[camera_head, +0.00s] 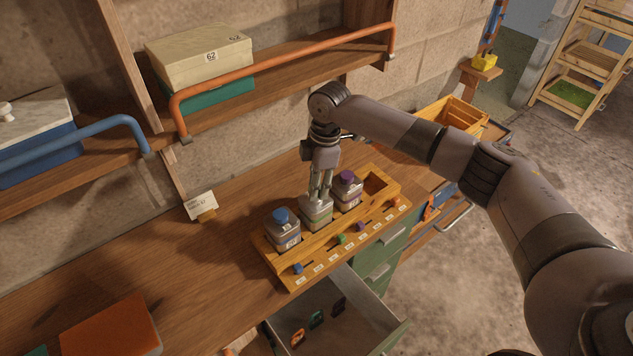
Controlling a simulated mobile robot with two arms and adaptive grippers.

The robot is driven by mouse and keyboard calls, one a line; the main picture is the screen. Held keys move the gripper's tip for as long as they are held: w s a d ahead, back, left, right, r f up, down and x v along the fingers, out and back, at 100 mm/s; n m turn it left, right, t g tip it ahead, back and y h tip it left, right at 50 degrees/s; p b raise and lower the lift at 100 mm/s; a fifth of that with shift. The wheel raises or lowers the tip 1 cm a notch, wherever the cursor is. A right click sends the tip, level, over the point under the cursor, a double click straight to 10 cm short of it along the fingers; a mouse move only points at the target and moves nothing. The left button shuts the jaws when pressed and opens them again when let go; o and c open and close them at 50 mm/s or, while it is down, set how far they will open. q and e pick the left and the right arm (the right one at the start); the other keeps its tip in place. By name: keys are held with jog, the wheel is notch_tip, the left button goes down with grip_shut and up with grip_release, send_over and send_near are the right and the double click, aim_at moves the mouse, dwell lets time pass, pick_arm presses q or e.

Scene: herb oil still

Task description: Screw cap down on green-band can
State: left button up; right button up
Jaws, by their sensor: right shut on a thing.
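The green-band can (316,214) stands upright in the wooden rack (271,258), between a can with a blue cap (283,231) and a can with a purple cap (347,190). My right gripper (320,192) points down from above, right over the green-band can. Its fingers are shut at the top of that can, around where its cap is. The cap itself is hidden by the fingers, so I cannot tell how far down it sits. My left gripper is not in view.
The rack has an empty slot (379,182) at its right end and small coloured pieces along its labelled front. An open drawer (340,316) juts out below. An orange rail (285,63) runs along the shelf behind. The bench to the left is largely clear.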

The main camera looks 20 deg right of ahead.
jog(key=shift+f, duration=0.65)
dwell(0.7)
jog(key=shift+o, duration=0.9)
grip_shut()
jog(key=shift+r+m+p, duration=0.15)
jog(key=shift+m+p, duration=0.65)
jog(key=shift+p, duration=0.1)
jog(key=shift+m+t+p, duration=0.4)
jog(key=shift+m+p, duration=2.1)
jog(key=shift+p, duration=0.2)
jog(key=shift+m, duration=0.6)
jog(key=m, duration=0.4)
jog(key=shift+a+m+h, duration=0.1)
jog(key=shift+m+h, duration=0.2)
jog(key=shift+h, duration=0.1)
jog(key=m, duration=0.4)
jog(key=shift+m+t+h, duration=0.3)
jog(key=shift+m, duration=1.3)
